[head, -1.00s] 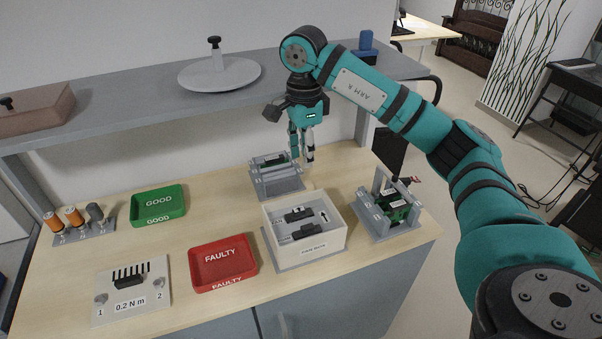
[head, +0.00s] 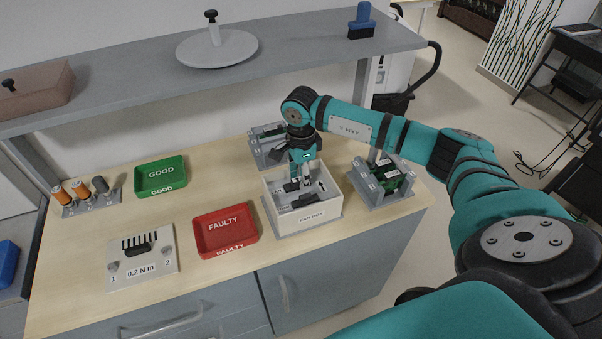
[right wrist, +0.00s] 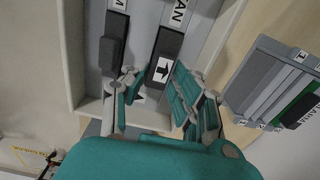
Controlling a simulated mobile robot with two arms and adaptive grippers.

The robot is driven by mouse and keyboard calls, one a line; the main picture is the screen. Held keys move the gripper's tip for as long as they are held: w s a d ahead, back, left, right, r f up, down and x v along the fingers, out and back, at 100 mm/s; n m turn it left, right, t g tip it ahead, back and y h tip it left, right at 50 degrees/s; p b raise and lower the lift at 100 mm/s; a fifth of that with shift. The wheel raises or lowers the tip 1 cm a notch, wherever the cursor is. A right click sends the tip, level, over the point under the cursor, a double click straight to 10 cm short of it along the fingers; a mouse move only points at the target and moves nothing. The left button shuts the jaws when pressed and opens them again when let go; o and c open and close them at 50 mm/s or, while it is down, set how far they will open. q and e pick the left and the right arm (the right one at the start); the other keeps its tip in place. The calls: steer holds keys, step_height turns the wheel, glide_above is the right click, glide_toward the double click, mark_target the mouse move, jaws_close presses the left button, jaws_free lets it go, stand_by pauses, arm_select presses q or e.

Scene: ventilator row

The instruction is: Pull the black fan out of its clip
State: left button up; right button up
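I cannot single out the black fan with certainty. Two dark blocks lie in the white box (head: 310,218); in the right wrist view one dark block (right wrist: 167,45) has a white arrow label by it, and another dark block (right wrist: 112,50) lies to its left. My right gripper (head: 301,182) reaches down into the box from above. In the right wrist view its fingers (right wrist: 153,90) are spread, with the arrow label between them and nothing visibly gripped. Whether a finger touches a block, and any clip, I cannot tell. My left gripper is not in view.
A fixture with a green board (head: 388,180) stands right of the box, and another fixture (head: 268,150) behind it. A red FAULTY tray (head: 225,240) and a green GOOD tray (head: 160,177) are to the left. A grey shelf (head: 300,48) runs above the back.

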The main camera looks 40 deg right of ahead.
steer(key=shift+f, duration=0.2)
jaws_close()
stand_by(0.4)
steer(key=shift+r, duration=0.25)
steer(key=shift+r+p, duration=2.25)
steer(key=shift+r, duration=1.7)
